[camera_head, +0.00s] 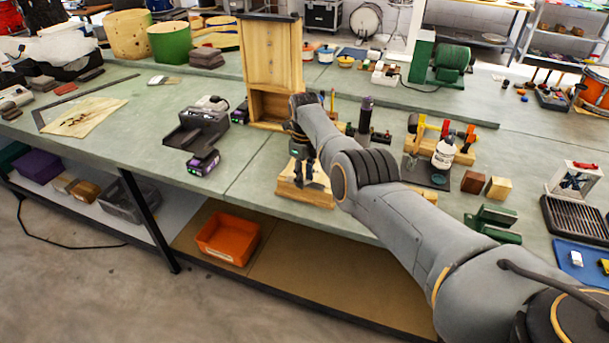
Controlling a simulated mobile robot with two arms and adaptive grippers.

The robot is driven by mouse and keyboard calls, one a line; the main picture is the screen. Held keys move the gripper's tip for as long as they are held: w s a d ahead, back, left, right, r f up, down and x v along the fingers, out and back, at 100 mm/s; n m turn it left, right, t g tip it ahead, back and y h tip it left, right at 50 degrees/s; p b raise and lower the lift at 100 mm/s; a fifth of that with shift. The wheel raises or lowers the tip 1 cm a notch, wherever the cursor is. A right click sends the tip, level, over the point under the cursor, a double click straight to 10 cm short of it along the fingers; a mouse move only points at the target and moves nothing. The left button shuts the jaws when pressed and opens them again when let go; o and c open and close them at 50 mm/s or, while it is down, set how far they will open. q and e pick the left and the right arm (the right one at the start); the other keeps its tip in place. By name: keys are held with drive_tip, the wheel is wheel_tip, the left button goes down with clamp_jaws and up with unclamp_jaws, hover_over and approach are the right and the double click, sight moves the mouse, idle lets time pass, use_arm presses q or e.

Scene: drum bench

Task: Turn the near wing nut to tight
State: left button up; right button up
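My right gripper (312,184) points down at a low wooden block (287,192) near the front edge of the green bench. Its dark fingers are over or on the top of the block. I cannot make out a wing nut; the gripper and forearm cover much of the block. I cannot tell whether the fingers are open, shut or touching anything. My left gripper is not in view.
A tall wooden cabinet (272,60) stands behind the gripper. A wooden tool rack (462,155) and a white bottle (443,153) stand to the right.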

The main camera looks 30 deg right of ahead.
drive_tip(key=shift+r, duration=0.2)
wheel_tip(320, 180, up, 12)
drive_tip(key=shift+f, duration=0.15)
idle(0.5)
drive_tip(key=shift+f, duration=0.1)
